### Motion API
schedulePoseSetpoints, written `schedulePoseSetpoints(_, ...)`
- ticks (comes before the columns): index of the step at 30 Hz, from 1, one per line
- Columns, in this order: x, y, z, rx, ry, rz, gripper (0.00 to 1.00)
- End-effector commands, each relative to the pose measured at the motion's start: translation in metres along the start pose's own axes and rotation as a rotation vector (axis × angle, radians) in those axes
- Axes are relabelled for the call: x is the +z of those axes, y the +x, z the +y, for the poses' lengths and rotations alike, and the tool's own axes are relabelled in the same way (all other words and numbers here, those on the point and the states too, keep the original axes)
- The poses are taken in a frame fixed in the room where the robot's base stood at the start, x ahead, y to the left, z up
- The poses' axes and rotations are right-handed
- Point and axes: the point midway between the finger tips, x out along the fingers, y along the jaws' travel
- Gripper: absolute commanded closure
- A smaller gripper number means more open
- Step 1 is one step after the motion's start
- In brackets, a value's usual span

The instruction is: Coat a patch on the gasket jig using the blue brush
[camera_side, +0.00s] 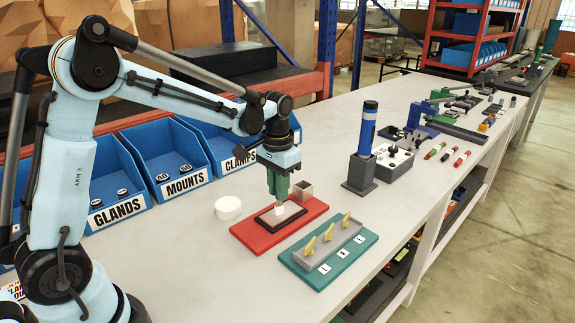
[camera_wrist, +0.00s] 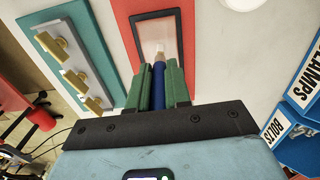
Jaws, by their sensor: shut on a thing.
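The gasket jig is a red board (camera_side: 248,234) with a black-framed panel (camera_side: 266,221) on it. In the wrist view the red board (camera_wrist: 122,14) carries the black frame around a pinkish-grey panel (camera_wrist: 172,28). My gripper (camera_side: 279,192) has green fingers and points down over the panel. In the wrist view its fingers are shut on the blue brush (camera_wrist: 158,88), one on each side. The brush's pale tip (camera_wrist: 158,54) lies over the near part of the panel. I cannot tell whether the tip touches it. A small open square holder (camera_side: 303,190) stands at the board's back right corner.
A teal board (camera_side: 312,275) with yellow clamps stands in front of the jig. A white round disc (camera_side: 228,207) lies to its left. A blue-and-black post (camera_side: 367,130) stands to the right. Labelled blue bins (camera_side: 169,165) line the back. The table's front left is clear.

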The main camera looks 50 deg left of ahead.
Motion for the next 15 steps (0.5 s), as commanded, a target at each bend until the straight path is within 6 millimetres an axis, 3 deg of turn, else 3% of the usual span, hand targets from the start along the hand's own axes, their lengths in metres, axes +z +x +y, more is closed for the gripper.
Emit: schedulePoseSetpoints(15,0.048,0.000,-0.001,0.000,0.000,0.000,1.00)
